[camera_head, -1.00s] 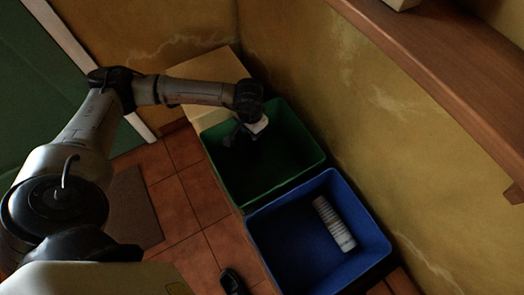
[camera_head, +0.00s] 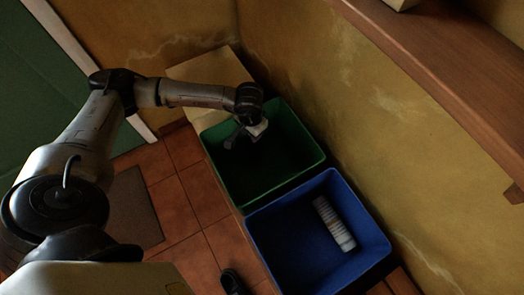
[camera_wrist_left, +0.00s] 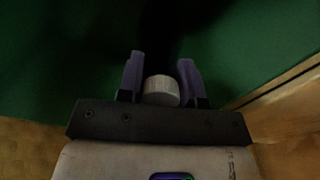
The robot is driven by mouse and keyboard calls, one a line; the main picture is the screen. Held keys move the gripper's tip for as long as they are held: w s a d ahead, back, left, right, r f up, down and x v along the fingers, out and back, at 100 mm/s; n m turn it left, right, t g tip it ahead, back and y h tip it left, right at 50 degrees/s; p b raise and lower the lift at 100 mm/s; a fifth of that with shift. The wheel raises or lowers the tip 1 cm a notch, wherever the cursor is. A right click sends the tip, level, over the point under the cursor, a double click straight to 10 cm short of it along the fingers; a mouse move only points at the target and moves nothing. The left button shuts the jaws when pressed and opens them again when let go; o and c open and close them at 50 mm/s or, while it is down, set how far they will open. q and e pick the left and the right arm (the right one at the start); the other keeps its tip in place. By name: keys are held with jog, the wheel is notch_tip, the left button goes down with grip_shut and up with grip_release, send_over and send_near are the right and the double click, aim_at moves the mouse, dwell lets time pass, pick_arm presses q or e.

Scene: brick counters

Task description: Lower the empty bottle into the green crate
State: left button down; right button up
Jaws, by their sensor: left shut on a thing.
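The green crate (camera_head: 300,138) stands against the wall, open at the top. My left gripper (camera_head: 233,142) is over the crate's left part in the head view. In the left wrist view, the left gripper (camera_wrist_left: 161,75) is closed around a round, ribbed, whitish cap (camera_wrist_left: 160,91), which I take for the top of the empty bottle. The bottle's body is lost in the dark beyond the fingers, and the head view does not show it clearly. I cannot tell how deep it reaches into the crate. My right gripper is not in view.
A blue crate (camera_head: 262,228) stands right beside the green one, with a white ribbed stack (camera_head: 334,223) lying in it. A pale box or block (camera_head: 215,67) is behind the green crate. A wooden shelf (camera_head: 450,70) runs along the wall at upper right. Tiled floor lies left.

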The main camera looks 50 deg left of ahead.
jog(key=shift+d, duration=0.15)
pick_arm(q)
jog(key=c, duration=0.7)
grip_release()
notch_tip(320, 180, up, 12)
jog(key=p, duration=0.6)
jog(key=shift+p, duration=0.4)
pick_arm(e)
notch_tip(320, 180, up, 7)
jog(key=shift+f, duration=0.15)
pick_arm(q)
jog(key=shift+r+p, duration=0.35)
jog(key=shift+r, duration=0.55)
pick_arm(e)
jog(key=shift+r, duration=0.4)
